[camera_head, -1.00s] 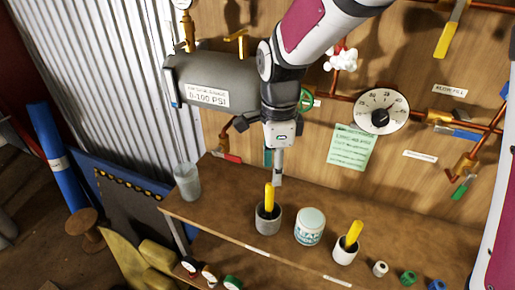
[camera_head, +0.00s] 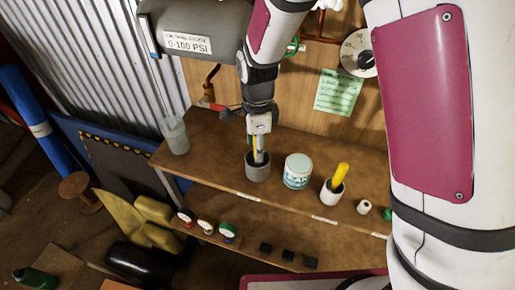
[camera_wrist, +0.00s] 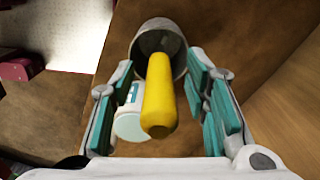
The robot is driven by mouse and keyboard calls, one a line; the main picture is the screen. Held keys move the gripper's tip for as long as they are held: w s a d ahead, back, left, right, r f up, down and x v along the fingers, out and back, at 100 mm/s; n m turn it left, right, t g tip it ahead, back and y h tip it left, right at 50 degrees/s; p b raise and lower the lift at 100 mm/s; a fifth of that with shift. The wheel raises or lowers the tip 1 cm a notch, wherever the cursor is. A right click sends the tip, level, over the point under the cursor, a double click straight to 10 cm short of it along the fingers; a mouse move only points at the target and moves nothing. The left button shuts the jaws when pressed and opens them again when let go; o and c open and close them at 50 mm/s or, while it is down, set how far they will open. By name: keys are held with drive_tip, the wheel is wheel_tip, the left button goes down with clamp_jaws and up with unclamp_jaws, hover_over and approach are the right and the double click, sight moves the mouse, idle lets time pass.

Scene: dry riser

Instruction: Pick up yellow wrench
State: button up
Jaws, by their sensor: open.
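A yellow handle (camera_wrist: 158,98), the visible part of what may be the yellow wrench, stands in a grey cup (camera_wrist: 160,35); its lower end is hidden inside. In the head view this grey cup (camera_head: 257,172) stands on the wooden shelf, and my gripper (camera_head: 258,152) is directly above it, mostly covering the handle. In the wrist view my gripper's (camera_wrist: 160,80) teal-padded fingers are open, one on each side of the handle, with gaps visible. A second yellow handle (camera_head: 341,173) leans in a white cup (camera_head: 331,194) farther right.
A white jar (camera_head: 297,170) stands close to the right of the grey cup and also shows in the wrist view (camera_wrist: 131,126). A clear glass (camera_head: 175,137) is at the shelf's left end. The wooden shelf (camera_head: 220,150) is bare between glass and grey cup.

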drive_tip(key=shift+f, duration=0.85)
drive_tip(key=shift+c, duration=0.2)
clamp_jaws()
